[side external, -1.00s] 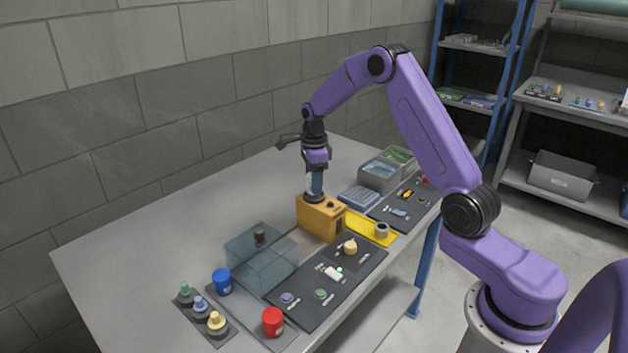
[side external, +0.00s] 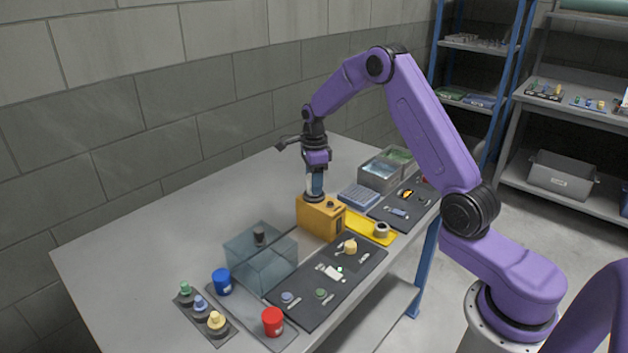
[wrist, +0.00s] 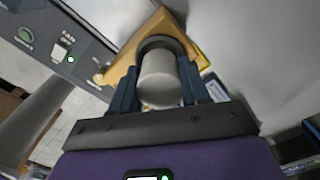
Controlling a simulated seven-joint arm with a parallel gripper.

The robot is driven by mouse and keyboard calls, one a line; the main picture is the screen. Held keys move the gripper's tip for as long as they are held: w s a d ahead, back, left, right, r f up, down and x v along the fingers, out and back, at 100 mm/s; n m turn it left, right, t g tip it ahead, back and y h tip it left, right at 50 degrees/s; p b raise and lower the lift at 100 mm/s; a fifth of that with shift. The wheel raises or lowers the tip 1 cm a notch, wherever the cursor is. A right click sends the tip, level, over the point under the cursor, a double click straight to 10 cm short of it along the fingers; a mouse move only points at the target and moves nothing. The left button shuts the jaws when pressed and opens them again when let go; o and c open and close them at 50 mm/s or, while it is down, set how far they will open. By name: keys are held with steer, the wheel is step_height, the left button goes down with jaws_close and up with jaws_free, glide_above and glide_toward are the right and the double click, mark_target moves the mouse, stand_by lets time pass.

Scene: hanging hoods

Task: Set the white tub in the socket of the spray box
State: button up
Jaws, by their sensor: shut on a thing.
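The white tub (wrist: 160,78) is between the two fingers of my gripper (wrist: 165,90) in the wrist view. My gripper is shut on it. The spray box (side external: 320,218) is an orange-yellow box on the table. In the side view my gripper (side external: 314,185) is directly above the left part of its top, and the tub (side external: 309,183) shows only as a pale sliver beside the blue fingers. A dark round socket (side external: 313,198) is on the box top beneath it. In the wrist view the socket's dark ring surrounds the far side of the tub; its seating depth is hidden.
A clear hood (side external: 261,258) stands left of the box. A dark control panel (side external: 325,288) lies in front, and a yellow mat (side external: 368,228) lies to the right. Red (side external: 273,321) and blue (side external: 221,281) tubs stand at front left. The table behind is clear.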

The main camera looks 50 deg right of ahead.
steer(key=shift+f, duration=0.65)
stand_by(0.3)
steer(key=o, duration=1.6)
steer(key=shift+o, duration=0.2)
steer(key=shift+r, duration=3.55)
